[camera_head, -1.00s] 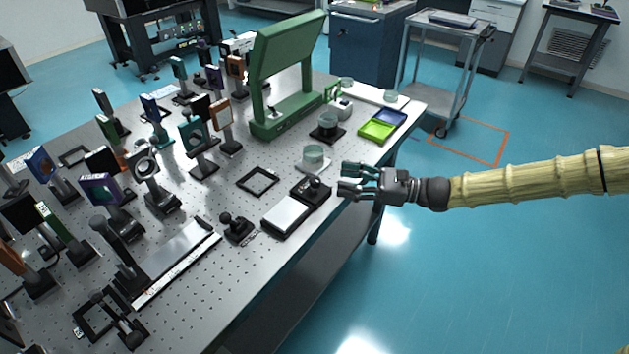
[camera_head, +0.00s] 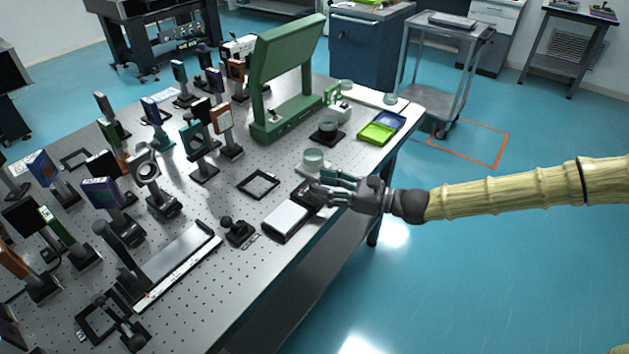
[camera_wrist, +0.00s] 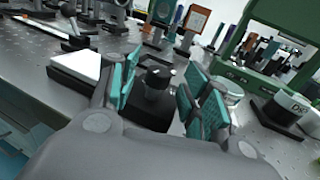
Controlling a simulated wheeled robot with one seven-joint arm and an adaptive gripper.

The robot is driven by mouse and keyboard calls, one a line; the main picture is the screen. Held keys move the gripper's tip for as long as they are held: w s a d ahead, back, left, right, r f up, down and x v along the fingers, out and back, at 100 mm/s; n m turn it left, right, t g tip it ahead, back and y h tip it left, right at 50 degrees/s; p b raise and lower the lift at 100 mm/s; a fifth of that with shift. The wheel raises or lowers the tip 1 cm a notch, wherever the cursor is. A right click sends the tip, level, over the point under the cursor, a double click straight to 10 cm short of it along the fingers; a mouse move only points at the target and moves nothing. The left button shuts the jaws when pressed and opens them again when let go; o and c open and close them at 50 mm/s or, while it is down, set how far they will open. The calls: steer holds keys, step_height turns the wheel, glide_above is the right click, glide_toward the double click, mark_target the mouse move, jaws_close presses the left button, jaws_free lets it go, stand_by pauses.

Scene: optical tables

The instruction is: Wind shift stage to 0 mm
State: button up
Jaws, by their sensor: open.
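A low black unit with a round black knob and a pale flat plate (camera_head: 287,219) sits at the table's near edge. I take this for the shift stage, but no reading is legible. Its knob (camera_wrist: 158,79) stands upright on the black block (camera_wrist: 143,107) in the wrist view, between the fingers. My gripper (camera_head: 322,184) is open, with teal finger pads, and reaches over the table edge from the right. Its fingers lie either side of the knob; I cannot tell whether they touch it. In the head view my fingers partly hide the knob.
A long rail with a white scale (camera_head: 177,270) lies to the left, with a small black knobbed device (camera_head: 237,231) beside it. A green frame (camera_head: 287,75) and several optic mounts stand farther back. The floor right of the table is clear.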

steer(key=shift+x, duration=1.55)
steer(key=shift+c, duration=0.2)
steer(key=c, duration=1)
